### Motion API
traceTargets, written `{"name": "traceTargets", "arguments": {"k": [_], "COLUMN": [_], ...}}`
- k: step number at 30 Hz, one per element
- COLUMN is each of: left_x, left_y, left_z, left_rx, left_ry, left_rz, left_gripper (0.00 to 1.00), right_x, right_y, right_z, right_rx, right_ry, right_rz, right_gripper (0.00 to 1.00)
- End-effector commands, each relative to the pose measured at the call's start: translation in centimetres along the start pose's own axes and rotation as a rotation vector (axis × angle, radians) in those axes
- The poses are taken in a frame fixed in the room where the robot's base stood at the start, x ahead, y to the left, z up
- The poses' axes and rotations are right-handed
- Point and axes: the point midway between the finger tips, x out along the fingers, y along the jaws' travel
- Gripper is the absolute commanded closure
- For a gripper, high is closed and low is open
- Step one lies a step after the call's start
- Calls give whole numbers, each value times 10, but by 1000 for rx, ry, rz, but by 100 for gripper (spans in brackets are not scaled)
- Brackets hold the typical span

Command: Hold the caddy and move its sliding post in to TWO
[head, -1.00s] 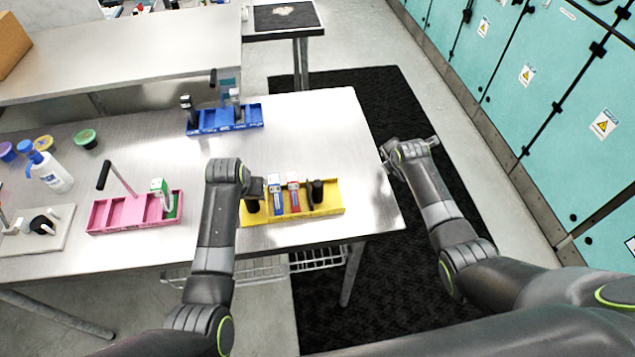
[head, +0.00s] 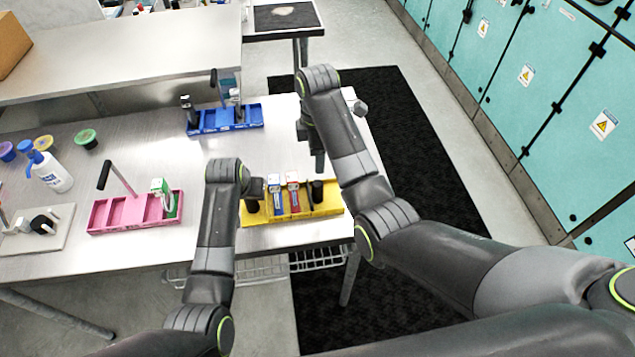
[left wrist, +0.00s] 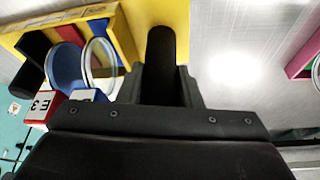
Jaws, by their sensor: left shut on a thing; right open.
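The yellow caddy (head: 292,214) stands near the table's front right edge. It holds a blue-and-white module (head: 275,196), a red-and-white module (head: 293,193) and a black post (head: 317,190) at its right end. My left gripper (head: 254,188) is shut on a black upright grip (left wrist: 161,55) at the caddy's left end. The left wrist view also shows the caddy's yellow wall (left wrist: 60,15). My right gripper (head: 339,136) is open and empty, just beyond the caddy's right end, apart from the post. The TWO marking is not readable.
A pink caddy (head: 124,212) stands to the left and a blue caddy (head: 222,120) at the back. A white bottle (head: 52,172), small pots and a pale stand are at far left. The table's right edge is close to the yellow caddy.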

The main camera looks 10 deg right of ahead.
Motion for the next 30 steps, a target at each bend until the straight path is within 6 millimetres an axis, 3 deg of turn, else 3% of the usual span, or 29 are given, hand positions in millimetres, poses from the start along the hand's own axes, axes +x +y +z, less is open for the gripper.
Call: {"name": "traceTargets", "arguments": {"k": [5, 15, 21, 30], "left_x": [1, 1, 1, 1], "left_y": [0, 0, 0, 0], "left_z": [1, 1, 1, 1], "left_rx": [-1, -1, 0, 0], "left_ry": [-2, -3, -3, -3], "left_rz": [0, 0, 0, 0], "left_gripper": [100, 100, 100, 100], "right_x": [25, 92, 112, 118], "right_y": [-2, -2, -1, -1], "right_z": [0, 0, 0, 0], "right_rx": [1, 0, 0, 0], "right_ry": [-1, -2, -1, 0], "right_rz": [-8, -5, -3, -1], "right_gripper": [50, 50, 50, 50]}}
